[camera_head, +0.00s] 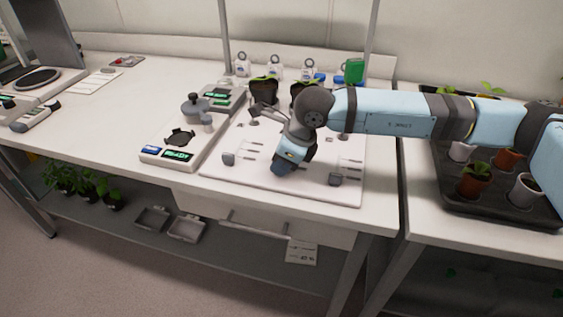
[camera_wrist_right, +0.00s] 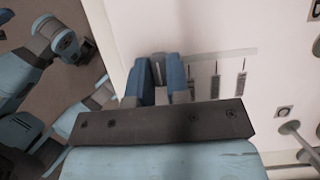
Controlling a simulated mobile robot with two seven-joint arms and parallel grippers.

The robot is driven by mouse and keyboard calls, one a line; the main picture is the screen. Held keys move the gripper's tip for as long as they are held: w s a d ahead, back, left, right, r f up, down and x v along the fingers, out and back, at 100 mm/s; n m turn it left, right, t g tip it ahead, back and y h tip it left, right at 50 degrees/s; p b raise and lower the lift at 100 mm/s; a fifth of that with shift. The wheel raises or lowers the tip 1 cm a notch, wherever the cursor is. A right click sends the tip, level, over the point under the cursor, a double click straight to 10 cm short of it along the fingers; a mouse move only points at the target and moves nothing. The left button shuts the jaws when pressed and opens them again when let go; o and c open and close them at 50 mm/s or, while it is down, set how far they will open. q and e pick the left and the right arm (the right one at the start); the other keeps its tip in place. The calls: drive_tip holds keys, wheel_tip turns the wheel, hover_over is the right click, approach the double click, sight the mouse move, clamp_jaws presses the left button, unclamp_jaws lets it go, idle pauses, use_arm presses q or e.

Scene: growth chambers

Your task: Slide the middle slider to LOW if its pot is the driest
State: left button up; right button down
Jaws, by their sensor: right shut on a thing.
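A white slider panel (camera_head: 220,173) lies on the bench. Its left knob (camera_head: 228,158) and right knob (camera_head: 335,180) are grey and sit near the panel's front. My right gripper (camera_head: 279,168) is between them, low over the panel, at the middle slider. It also shows in the wrist view (camera_wrist_right: 160,75), its blue fingers shut on what seems the middle knob, mostly hidden by them. Dark pots with plants, a left one (camera_head: 265,88) and another (camera_head: 298,90), stand behind the panel. My arm hides that area's right part. My left gripper does not show clearly.
A device with a green display (camera_head: 177,155) and a grey lidded part stands left of the panel. White tagged items (camera_head: 276,70) and a green cup (camera_head: 354,70) stand at the back. A dark tray (camera_head: 448,190) of potted seedlings is at right. The bench's left part has free room.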

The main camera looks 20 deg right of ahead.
drive_tip(key=shift+w+d+f+b, duration=0.1)
drive_tip(key=shift+w+d+b, duration=0.15)
drive_tip(key=shift+w+d, duration=0.3)
drive_tip(key=shift+w+d+b, duration=0.2)
drive_tip(key=shift+w+d, duration=0.1)
drive_tip(key=shift+w, duration=0.35)
drive_tip(key=c, duration=1.1)
unclamp_jaws()
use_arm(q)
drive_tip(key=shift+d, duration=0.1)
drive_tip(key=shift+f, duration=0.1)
use_arm(e)
drive_tip(key=shift+r, duration=0.2)
drive_tip(key=shift+d+r, duration=0.15)
drive_tip(key=shift+r, duration=0.15)
use_arm(q)
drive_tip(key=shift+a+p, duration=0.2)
drive_tip(key=shift+p, duration=0.65)
use_arm(e)
drive_tip(key=shift+v, duration=6.45)
drive_tip(key=shift+s, duration=0.1)
